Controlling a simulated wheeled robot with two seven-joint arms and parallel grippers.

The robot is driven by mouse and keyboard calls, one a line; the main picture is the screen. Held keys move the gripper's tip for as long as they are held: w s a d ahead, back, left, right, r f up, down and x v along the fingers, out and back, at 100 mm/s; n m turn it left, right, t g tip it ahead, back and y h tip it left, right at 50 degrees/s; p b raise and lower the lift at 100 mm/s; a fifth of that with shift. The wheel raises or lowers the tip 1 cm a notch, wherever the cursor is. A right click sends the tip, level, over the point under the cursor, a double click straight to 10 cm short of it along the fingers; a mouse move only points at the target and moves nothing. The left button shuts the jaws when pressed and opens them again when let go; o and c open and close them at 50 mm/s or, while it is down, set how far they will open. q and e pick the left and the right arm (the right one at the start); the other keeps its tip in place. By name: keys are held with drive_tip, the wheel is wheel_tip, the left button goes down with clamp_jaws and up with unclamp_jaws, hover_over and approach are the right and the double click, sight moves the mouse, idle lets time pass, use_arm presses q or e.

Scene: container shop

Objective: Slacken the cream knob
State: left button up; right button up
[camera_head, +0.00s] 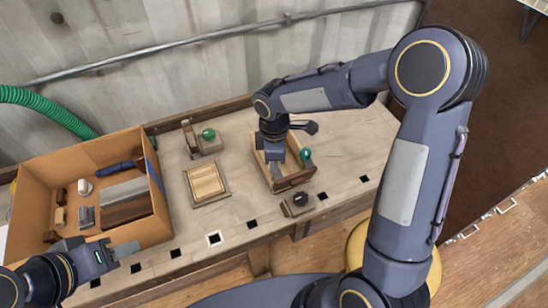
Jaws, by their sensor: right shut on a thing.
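My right gripper (275,158) points down into a shallow wooden tray-like box (292,183) on the bench. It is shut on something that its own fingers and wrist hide. I cannot make out a cream knob anywhere on the bench. A green knob (306,154) shows just right of the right gripper, at the box's edge. My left gripper (128,249) is low at the left, over the front edge of the bench beside the cardboard box. Whether its fingers are apart I cannot tell.
The cardboard box (150,222) at the left holds several tools and blocks. A wooden fixture with a green knob (208,134) stands at the back. A square wooden panel (207,181) lies mid-bench. A black knob (301,198) sits at the front. The bench's right part is clear.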

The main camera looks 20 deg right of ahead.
drive_tip(key=shift+n, duration=0.4)
drive_tip(key=o, duration=1)
wheel_tip(320, 180, up, 8)
drive_tip(key=shift+f, duration=0.2)
